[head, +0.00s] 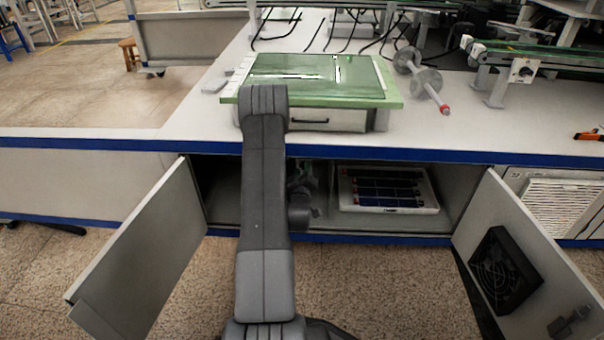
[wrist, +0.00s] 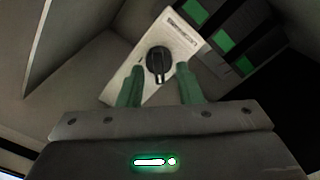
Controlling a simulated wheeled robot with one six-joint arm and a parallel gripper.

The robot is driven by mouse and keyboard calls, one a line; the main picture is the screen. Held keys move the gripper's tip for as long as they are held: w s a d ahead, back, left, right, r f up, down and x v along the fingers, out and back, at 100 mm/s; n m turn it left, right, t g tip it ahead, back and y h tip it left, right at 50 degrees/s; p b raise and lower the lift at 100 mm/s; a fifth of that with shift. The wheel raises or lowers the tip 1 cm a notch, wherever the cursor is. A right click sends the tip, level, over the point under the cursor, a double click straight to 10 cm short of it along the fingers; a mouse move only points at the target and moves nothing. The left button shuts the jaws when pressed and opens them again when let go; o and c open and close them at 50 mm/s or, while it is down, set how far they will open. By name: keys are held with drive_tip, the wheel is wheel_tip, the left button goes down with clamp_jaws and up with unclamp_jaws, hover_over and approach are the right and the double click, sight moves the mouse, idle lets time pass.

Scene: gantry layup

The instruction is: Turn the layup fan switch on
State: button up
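In the wrist view a white switch plate (wrist: 180,48) with small printed markings carries a black rotary knob (wrist: 158,63). The knob's raised bar runs roughly up and down in that view. My gripper (wrist: 160,71) is open, with one green finger on each side of the knob. A gap shows between the knob and each finger, and I cannot tell how deep the fingers reach. In the head view my gripper (head: 301,190) is inside the open cabinet, largely hidden behind my arm. The switch plate is not visible there. A black fan (head: 503,270) is mounted on the right cabinet door.
The left door (head: 150,250) and right door (head: 530,250) stand open on either side of my arm. A white-framed tray (head: 390,207) with dark panels sits in the cabinet at right. The countertop (head: 215,115) overhangs the opening. Another knob (head: 524,71) is on the conveyor.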

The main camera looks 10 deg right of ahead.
clamp_jaws()
drive_tip(key=shift+m, duration=0.3)
drive_tip(key=shift+s+d+f+m, duration=0.1)
drive_tip(key=shift+m, duration=2.75)
drive_tip(key=shift+s+d+r+m, duration=0.1)
drive_tip(key=shift+d+m, duration=0.05)
drive_tip(key=shift+m, duration=2.75)
drive_tip(key=shift+d+f+m, duration=0.1)
drive_tip(key=shift+m, duration=2.75)
